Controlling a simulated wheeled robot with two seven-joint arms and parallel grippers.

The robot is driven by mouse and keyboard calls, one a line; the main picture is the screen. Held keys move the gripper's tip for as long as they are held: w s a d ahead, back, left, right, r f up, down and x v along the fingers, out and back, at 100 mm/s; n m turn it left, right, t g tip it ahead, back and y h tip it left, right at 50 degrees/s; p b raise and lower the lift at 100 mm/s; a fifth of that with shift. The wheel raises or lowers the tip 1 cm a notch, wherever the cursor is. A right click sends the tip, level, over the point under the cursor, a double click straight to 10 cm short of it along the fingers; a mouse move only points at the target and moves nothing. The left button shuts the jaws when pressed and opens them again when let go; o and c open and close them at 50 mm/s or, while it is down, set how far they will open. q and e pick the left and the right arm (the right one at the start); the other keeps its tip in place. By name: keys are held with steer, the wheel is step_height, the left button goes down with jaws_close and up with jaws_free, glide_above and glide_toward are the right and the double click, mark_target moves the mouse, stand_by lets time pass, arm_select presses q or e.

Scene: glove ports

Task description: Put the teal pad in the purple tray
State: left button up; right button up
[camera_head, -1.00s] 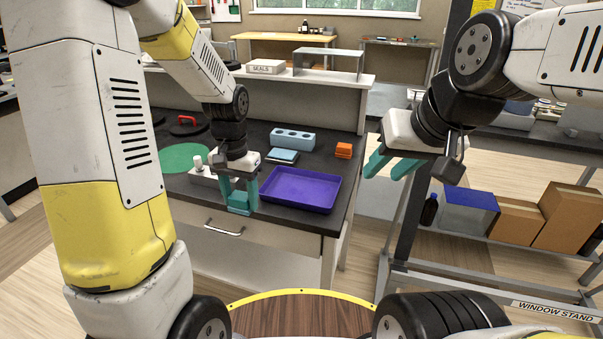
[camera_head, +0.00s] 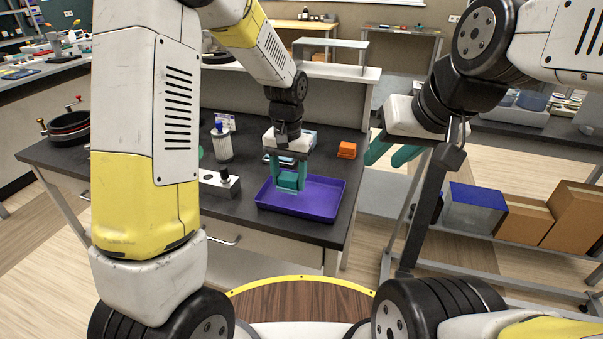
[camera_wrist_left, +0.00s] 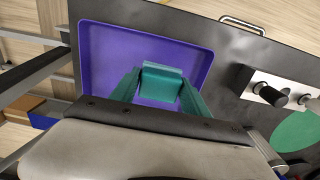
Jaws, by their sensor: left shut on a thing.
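The teal pad (camera_head: 288,181) is held between the fingers of my left gripper (camera_head: 287,176). In the left wrist view the pad (camera_wrist_left: 161,82) sits between the two teal fingertips of the left gripper (camera_wrist_left: 160,88). The purple tray (camera_head: 319,199) lies on the dark counter, and the held pad is over its left part in the head view. The tray (camera_wrist_left: 96,50) also shows behind the pad in the left wrist view. Whether the pad touches the tray floor I cannot tell. My right gripper (camera_head: 390,153) is to the right, beyond the counter, with its teal fingers apart and nothing between them.
A white block with a knob (camera_head: 219,182) stands left of the tray. A clear blue-topped canister (camera_head: 221,143) is behind it. An orange block (camera_head: 347,150) lies behind the tray. A raised ledge (camera_head: 345,72) runs along the counter's back.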

arm_select(q)
steer(key=d, duration=0.1)
steer(key=w+d, duration=0.1)
steer(key=d, duration=0.1)
steer(key=shift+f, duration=0.15)
steer(key=shift+d+f, duration=0.15)
steer(key=shift+f, duration=1.6)
steer(key=shift+f, duration=0.1)
steer(key=o, duration=1.2)
steer(key=shift+w, duration=0.1)
